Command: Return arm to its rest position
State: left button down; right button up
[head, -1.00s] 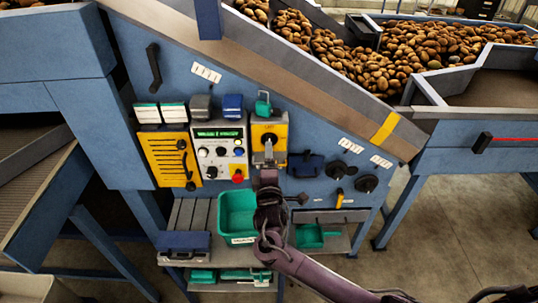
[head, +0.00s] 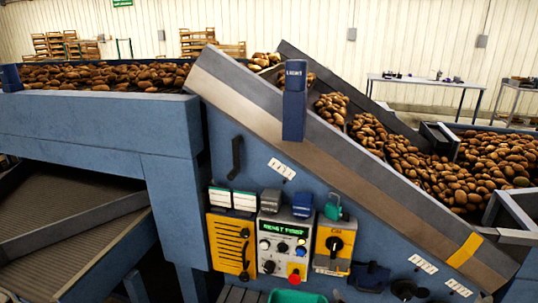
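No arm or gripper of mine shows in the head view now. The blue potato grader (head: 262,170) fills the middle of the view. On its front are a yellow slotted panel (head: 228,245), a grey control box (head: 283,247) with a lit green display, and a yellow box with a black rotary knob (head: 334,243). A red button (head: 295,278) sits low on the control box. The rim of a green bin (head: 297,297) shows at the bottom edge; the rest of it is cut off.
Potatoes (head: 400,152) lie on the sloping conveyor, with more in the left trough (head: 95,76). A blue post marked LIGHT (head: 294,105) stands up from the sloping side rail. Tables (head: 425,82) and stacked wooden crates (head: 55,45) stand far back by the wall.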

jog(key=s+d+r+m+g+y, duration=0.1)
jog(key=s+m+g, duration=0.15)
jog(key=s, duration=0.55)
jog(key=s+d+r+m+g, duration=0.2)
jog(key=s+g, duration=0.1)
jog(key=s, duration=0.5)
jog(key=s+d+r+m+g+y, duration=0.1)
jog(key=s+m+g, duration=0.2)
jog(key=s, duration=0.4)
jog(key=s+f+g+b, duration=0.1)
jog(key=s+f+b, duration=0.2)
jog(key=f, duration=3.2)
jog(key=s+d+f, duration=0.2)
jog(key=s+f, duration=0.7)
jog(key=s+d+f+g+b, duration=0.1)
jog(key=s+d+f, duration=0.1)
jog(key=s+f, duration=0.7)
jog(key=shift+s+h+b, duration=0.3)
jog(key=shift+s, duration=0.15)
jog(key=shift+n+g, duration=0.25)
